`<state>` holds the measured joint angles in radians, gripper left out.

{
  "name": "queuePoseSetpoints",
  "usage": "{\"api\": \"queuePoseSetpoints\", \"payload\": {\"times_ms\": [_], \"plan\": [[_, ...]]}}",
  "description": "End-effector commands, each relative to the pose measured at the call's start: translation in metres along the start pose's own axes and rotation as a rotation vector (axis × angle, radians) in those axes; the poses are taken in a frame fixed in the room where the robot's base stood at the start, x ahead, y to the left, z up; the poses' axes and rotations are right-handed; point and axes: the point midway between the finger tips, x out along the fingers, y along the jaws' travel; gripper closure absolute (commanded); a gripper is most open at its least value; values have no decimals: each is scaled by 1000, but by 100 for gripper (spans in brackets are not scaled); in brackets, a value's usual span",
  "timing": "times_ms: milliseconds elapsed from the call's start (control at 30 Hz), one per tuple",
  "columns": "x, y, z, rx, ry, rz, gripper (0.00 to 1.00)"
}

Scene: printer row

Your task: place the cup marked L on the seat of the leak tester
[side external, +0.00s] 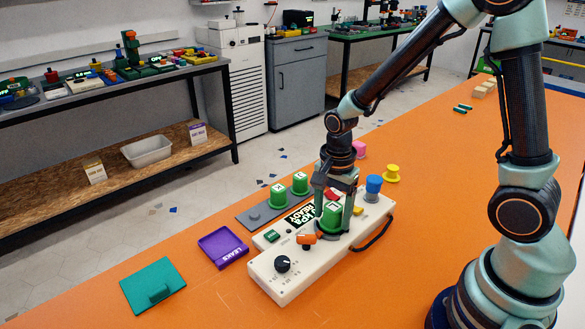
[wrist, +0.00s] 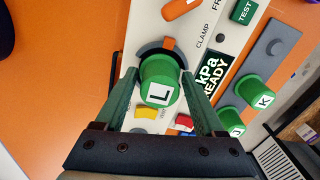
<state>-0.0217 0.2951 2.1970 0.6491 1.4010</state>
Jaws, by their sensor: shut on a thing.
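The green cup marked L (side external: 331,216) is between the fingers of my gripper (side external: 334,224), which is shut on it. In the wrist view the cup (wrist: 158,84) shows its white L label between both fingers (wrist: 160,88). The cup is over the dark round seat (wrist: 147,50) of the white leak tester (side external: 290,278), and its lower end overlaps the seat in the wrist view. I cannot tell whether it touches the seat. An orange clamp piece (wrist: 168,44) is beside the cup.
Green cups K (side external: 278,197) and J (side external: 300,184) stand on a grey rack (side external: 262,222) with a bare spot. A purple LEAKS tray (side external: 223,248) and a teal plate (side external: 152,285) lie left. Blue (side external: 374,185) and yellow (side external: 392,174) pieces stand behind.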

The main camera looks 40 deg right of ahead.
Motion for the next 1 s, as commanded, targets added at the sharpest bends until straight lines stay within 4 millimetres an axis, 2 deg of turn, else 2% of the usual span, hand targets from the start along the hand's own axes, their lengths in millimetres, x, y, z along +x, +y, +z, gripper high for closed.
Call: {"api": "queuePoseSetpoints", "payload": {"times_ms": [100, 467, 500, 533, 833, 1000], "plan": [[6, 0, 0, 0, 0, 1, 82], [9, 0, 0, 0, 0, 0, 82], [9, 0, 0, 0, 0, -1, 14], [8, 0, 0, 0, 0, -1, 2], [7, 0, 0, 0, 0, -1, 0], [-10, -1, 0, 0, 1, -5, 0]]}}
